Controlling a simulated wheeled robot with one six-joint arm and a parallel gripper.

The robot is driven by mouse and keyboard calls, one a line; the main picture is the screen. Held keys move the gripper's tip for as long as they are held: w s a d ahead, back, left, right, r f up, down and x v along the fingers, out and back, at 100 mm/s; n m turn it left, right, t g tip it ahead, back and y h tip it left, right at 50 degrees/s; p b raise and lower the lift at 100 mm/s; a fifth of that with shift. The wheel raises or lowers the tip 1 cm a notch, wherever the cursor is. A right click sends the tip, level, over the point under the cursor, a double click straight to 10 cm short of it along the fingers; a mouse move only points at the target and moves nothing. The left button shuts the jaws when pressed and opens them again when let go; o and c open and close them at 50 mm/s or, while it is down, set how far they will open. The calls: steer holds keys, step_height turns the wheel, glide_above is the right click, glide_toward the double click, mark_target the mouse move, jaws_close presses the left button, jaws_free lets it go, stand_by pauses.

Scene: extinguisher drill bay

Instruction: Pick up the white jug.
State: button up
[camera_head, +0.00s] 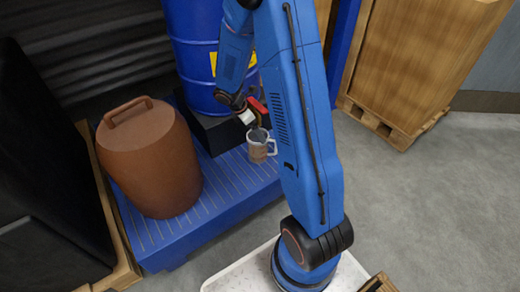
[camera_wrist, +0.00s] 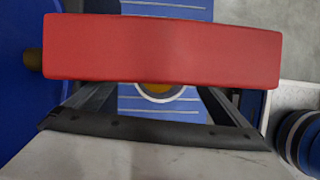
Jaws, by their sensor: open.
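The white jug (camera_head: 257,154) stands upright on the blue slatted platform, with its handle on the right side and a brownish patch on its body. In the wrist view, part of its pale rim and an orange-brown patch show as the jug (camera_wrist: 160,97) in the gap between my jaws. My gripper (camera_head: 256,114), with one red and one white part, is open just above the jug and looks empty. In the wrist view a red block and a dark bar frame my gripper (camera_wrist: 155,100). Most of the jug is hidden there.
The blue platform (camera_head: 158,243) also bears a large brown lidded container (camera_head: 150,165) at left. A blue drum (camera_head: 195,60) stands on a black base close behind the jug. A wooden crate (camera_head: 415,60) stands at the right back. The grey floor at right is clear.

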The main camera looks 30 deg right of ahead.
mark_target(263, 147)
steer(key=x, duration=0.5)
steer(key=shift+s+f, duration=0.1)
steer(key=shift+c, duration=0.3)
steer(key=c, duration=2)
